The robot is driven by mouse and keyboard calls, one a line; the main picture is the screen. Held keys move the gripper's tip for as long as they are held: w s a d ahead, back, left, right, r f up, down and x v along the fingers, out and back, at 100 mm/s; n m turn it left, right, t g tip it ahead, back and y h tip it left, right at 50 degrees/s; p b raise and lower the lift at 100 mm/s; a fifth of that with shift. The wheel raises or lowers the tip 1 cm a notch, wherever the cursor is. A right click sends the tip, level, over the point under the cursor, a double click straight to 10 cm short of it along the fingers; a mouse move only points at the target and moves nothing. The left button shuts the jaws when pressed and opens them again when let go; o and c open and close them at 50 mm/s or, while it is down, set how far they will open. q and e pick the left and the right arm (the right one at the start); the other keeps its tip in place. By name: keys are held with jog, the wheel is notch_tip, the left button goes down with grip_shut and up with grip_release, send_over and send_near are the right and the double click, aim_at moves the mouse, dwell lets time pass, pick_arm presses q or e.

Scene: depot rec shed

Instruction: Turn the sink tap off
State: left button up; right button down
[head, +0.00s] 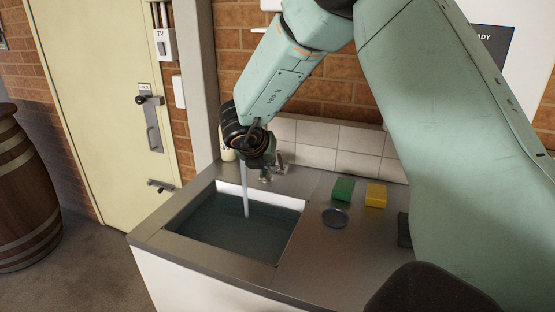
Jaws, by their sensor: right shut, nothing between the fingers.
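The sink (172,245) is set in a steel counter and holds dark water. A stream of water (246,193) falls into it, so the tap is running. Parts of the metal tap (281,164) show at the back edge of the sink; my right gripper hides the rest, including the spout's upper part. My right gripper (264,160) is shut and empty, right at the tap in the picture. I cannot tell whether it touches the tap. My left gripper is not in view.
A green sponge (343,189), a yellow sponge (376,195) and a dark round disc (335,218) lie on the counter right of the sink. White tiles (316,157) stand close behind. A door (95,90) and barrel (24,190) are at left.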

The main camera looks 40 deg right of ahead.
aim_at(280, 162)
jog(key=w+d+f+p, duration=0.1)
jog(key=w+d+f, duration=0.3)
jog(key=d, duration=0.3)
jog(key=shift+w+d+p, duration=0.2)
jog(key=shift+w+p, duration=0.1)
jog(key=shift+w, duration=0.4)
jog(key=shift+s+d+r, duration=0.1)
jog(key=shift+s, duration=0.05)
